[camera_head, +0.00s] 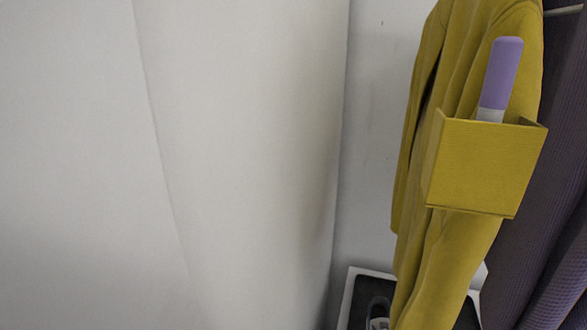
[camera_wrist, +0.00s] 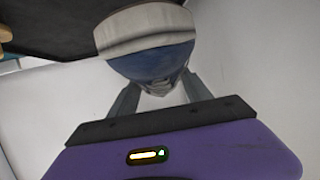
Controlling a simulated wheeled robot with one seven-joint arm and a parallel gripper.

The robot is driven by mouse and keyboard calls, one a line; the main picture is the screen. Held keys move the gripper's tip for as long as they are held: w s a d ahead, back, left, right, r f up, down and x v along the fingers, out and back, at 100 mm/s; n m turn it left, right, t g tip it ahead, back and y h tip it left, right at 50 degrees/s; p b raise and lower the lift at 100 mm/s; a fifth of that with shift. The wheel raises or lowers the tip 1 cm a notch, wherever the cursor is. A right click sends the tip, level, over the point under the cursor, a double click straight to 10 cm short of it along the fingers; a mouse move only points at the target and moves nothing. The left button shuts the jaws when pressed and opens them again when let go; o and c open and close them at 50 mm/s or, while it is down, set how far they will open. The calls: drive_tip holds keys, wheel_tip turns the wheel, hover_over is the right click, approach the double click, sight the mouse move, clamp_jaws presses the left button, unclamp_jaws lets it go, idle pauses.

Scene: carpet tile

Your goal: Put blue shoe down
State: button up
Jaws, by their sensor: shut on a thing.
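In the wrist view, a blue shoe (camera_wrist: 150,61) with a pale sole is between the two grey fingers of my gripper (camera_wrist: 158,86). My gripper is shut on it, and its sole edge faces the top of the picture. In the head view, a dark shoe-like thing with a pale patch (camera_head: 378,314) shows at the bottom edge, over a black tray with a white rim (camera_head: 347,299). I cannot tell whether it is the held shoe or another. My gripper is not clearly seen in the head view.
A yellow garment (camera_head: 440,255) hangs at the right and hides part of the tray. A yellow box (camera_head: 480,170) in front of it holds a purple and white thing (camera_head: 501,75). Dark purple cloth (camera_head: 548,215) hangs farther right. A pale wall or panel (camera_head: 240,150) fills the left.

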drive_tip(key=shift+y, duration=0.3)
drive_tip(key=s+p, duration=0.1)
drive_tip(key=s, duration=0.2)
drive_tip(key=s+f+p, duration=0.1)
drive_tip(key=s+p, duration=0.1)
drive_tip(key=s, duration=0.1)
drive_tip(key=s+f+p, duration=0.1)
drive_tip(key=s, duration=0.2)
drive_tip(key=shift+s+d+f+p, duration=0.15)
drive_tip(key=shift+d+f+p, duration=0.05)
drive_tip(key=shift+d+p, duration=0.15)
drive_tip(key=shift+c, duration=0.2)
drive_tip(key=shift+s+a+f+n, duration=0.15)
drive_tip(key=shift+s+a+n, duration=0.2)
drive_tip(key=shift+s, duration=0.1)
